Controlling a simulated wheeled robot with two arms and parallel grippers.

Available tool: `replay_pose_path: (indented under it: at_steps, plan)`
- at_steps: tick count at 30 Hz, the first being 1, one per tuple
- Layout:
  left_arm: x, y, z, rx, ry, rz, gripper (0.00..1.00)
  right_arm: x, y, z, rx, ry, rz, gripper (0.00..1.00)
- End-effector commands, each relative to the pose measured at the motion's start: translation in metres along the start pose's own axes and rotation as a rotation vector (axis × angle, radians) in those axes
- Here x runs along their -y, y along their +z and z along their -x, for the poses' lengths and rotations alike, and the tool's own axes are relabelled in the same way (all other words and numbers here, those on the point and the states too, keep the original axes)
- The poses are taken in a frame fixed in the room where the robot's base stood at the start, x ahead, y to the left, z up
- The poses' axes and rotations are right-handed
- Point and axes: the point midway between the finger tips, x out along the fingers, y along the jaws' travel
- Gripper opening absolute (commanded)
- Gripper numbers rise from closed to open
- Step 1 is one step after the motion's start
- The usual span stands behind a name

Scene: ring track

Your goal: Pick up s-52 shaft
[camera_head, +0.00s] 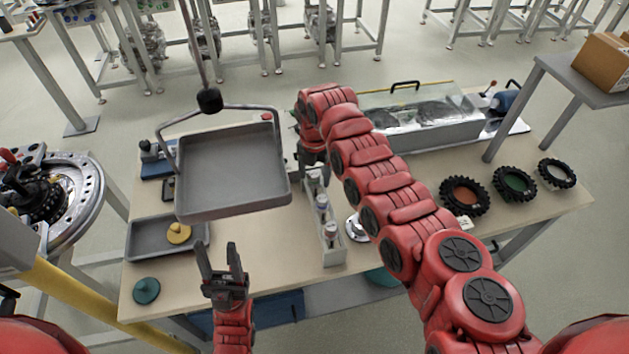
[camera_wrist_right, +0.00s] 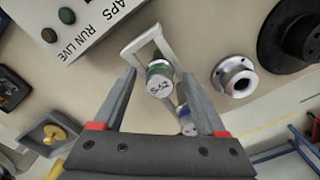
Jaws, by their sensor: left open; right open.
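The s-52 shaft (camera_wrist_right: 160,80) shows in the right wrist view as a round, light-topped cylinder with a green band and a marking that looks like S-52. It sits upright in a pale narrow rack (camera_wrist_right: 135,46). My right gripper (camera_wrist_right: 159,72) is open, one finger on each side of the shaft in this view; whether they touch it I cannot tell. A second shaft (camera_wrist_right: 187,124) stands lower in the rack. In the head view the rack (camera_head: 333,255) holds several shafts with unreadable labels; my right arm hides its fingers there. My left gripper (camera_head: 218,262) is open and empty.
A grey tray with a handle (camera_head: 232,165) hangs over the table's left. A shallow tray (camera_head: 145,236) holds a yellow knob (camera_head: 178,233). A metal flange (camera_wrist_right: 235,77) stands right of the rack. A clear-covered box (camera_head: 420,112) lies behind, and several black rings (camera_head: 464,196) lie right.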

Motion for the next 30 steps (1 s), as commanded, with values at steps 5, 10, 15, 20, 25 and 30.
replay_pose_path:
  at_steps: [5,10,15,20,25,30]
  plan:
    - [-0.0001,0.0001,0.0008,0.0,0.0,0.0,0.5,-0.0001,0.0002,-0.0008,0.001,0.0,0.0,0.72]
    - [0.0,0.0001,0.0009,0.0,0.0,0.0,0.5,0.0,0.0002,-0.0007,0.0,0.0,0.0,0.42]
    - [0.0,0.0001,0.0009,0.0,0.0,0.0,0.5,0.0001,0.0001,-0.0007,0.0,0.0,0.0,0.11]
    - [-0.0001,0.0001,0.0008,0.0,0.0,0.0,0.5,0.0,0.0001,-0.0006,0.0,0.0,0.0,0.0]
    - [-0.0001,0.0001,0.0008,0.0,0.0,0.0,0.5,0.0,0.0001,-0.0006,0.0,0.0,0.0,0.0]
    - [-0.0001,0.0001,0.0008,0.0,0.0,0.0,0.5,0.0,0.0001,-0.0006,0.0,0.0,0.0,0.0]
